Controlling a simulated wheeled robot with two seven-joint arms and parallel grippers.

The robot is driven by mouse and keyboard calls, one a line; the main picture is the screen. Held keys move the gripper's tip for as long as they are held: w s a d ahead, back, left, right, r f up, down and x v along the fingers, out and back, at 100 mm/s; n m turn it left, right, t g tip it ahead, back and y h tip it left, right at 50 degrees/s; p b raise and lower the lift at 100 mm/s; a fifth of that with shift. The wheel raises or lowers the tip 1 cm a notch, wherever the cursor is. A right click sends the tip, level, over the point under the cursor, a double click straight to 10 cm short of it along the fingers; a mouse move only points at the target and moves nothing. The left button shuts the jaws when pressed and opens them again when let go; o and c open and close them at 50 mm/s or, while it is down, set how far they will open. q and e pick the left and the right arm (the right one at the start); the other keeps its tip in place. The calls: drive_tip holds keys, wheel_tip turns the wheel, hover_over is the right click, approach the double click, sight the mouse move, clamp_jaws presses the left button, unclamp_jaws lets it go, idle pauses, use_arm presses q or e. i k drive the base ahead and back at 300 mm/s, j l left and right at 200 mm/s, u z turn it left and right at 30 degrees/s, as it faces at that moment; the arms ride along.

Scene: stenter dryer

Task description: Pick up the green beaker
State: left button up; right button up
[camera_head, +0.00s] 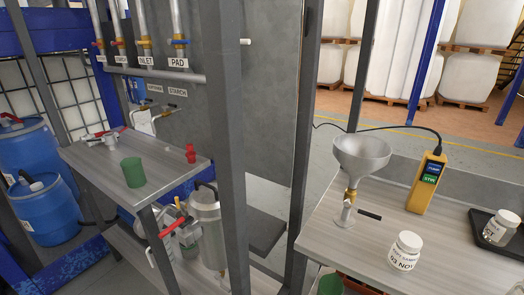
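A green beaker (133,172) stands upright on the grey wood-look bench (165,183) at the left, near its front edge. Nothing touches it. A second green object (330,285) shows at the bottom edge, below the right bench; it is mostly cut off, so I cannot tell what it is. Neither of my grippers is in view.
Small red parts (190,153) and a metal valve fitting (102,137) lie on the left bench. A grey post (226,150) stands between the benches. The right bench holds a funnel (361,155), a yellow handheld device (427,182), a white jar (404,250) and a black tray (485,220).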

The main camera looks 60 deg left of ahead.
sight(135, 176)
drive_tip(key=u, duration=2.9)
